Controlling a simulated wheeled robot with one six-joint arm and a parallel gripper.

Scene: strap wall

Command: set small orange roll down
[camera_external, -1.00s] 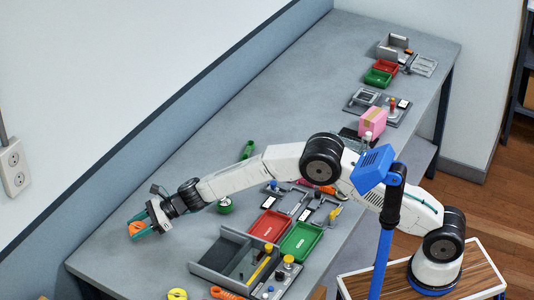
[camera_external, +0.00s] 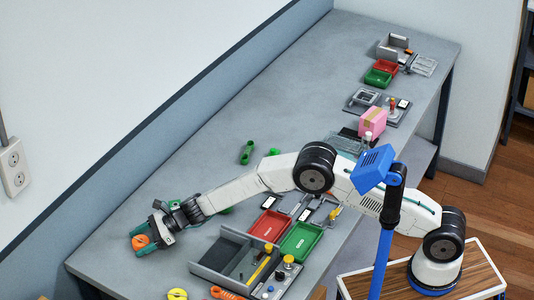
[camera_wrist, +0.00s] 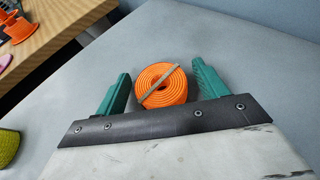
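The small orange roll (camera_external: 141,241) is at the near left end of the grey worktop (camera_external: 110,262). In the wrist view the roll (camera_wrist: 160,86) shows its coiled face with a grey strip across it, and it seems to rest on the worktop. My gripper (camera_external: 142,240) is low over the worktop with its green fingers on either side of the roll. In the wrist view my gripper (camera_wrist: 161,88) is open, with a narrow gap between each finger and the roll. The roll's lower edge is hidden by the gripper's dark front.
A grey open bin (camera_external: 225,258), a red tray (camera_external: 269,225) and a green tray (camera_external: 301,241) stand right of my gripper. A yellow roll (camera_external: 177,294) and an orange-handled tool (camera_external: 226,293) lie at the front edge. The worktop around the orange roll is clear.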

